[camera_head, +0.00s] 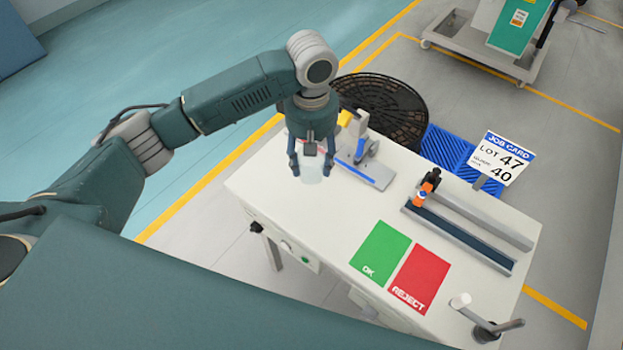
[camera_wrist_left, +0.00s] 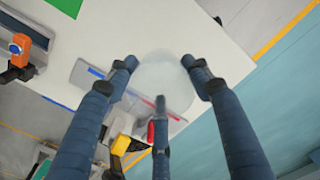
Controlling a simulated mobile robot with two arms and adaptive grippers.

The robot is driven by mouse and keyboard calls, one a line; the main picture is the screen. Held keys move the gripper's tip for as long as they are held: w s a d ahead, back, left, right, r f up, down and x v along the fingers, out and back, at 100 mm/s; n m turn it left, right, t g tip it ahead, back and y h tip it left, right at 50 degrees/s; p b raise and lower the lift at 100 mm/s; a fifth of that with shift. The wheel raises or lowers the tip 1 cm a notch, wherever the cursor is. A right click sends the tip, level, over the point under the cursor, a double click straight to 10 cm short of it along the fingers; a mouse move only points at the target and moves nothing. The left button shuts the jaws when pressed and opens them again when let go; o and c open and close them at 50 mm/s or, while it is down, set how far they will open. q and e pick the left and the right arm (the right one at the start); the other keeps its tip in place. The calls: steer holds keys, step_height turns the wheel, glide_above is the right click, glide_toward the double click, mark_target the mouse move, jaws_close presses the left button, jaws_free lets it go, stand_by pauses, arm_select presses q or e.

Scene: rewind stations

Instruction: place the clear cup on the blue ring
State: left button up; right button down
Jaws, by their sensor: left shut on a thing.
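The clear cup (camera_head: 311,174) is a pale, see-through cylinder near the far left corner of the white table (camera_head: 290,215). My left gripper (camera_head: 311,158) points down and is shut on it, with fingers on its sides. In the left wrist view the cup (camera_wrist_left: 163,82) shows as a faint round shape between the fingertips (camera_wrist_left: 160,70). I cannot tell whether its base touches the table. I cannot make out a blue ring in either view. My right gripper is not in view.
A grey fixture with a blue strip (camera_head: 362,165) stands close right of the cup. A rail (camera_head: 460,236) with an orange-and-black slider (camera_head: 426,188) lies farther right. Green OK (camera_head: 381,253) and red REJECT (camera_head: 420,278) mats lie nearer. The table's middle is clear.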

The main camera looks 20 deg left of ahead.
arm_select(q)
step_height(320, 180, up, 7)
steer(key=s+a+m+b, duration=0.2)
steer(key=s+a+m, duration=0.2)
steer(key=s+m, duration=0.5)
steer(key=s, duration=0.5)
steer(key=shift+r+m+b, duration=0.2)
steer(key=shift+m+b, duration=0.1)
steer(key=shift+b, duration=0.1)
steer(key=shift+a, duration=0.1)
steer(key=n, duration=0.5)
glide_above(303, 194)
step_height(303, 194, down, 19)
steer(key=shift+f, duration=0.1)
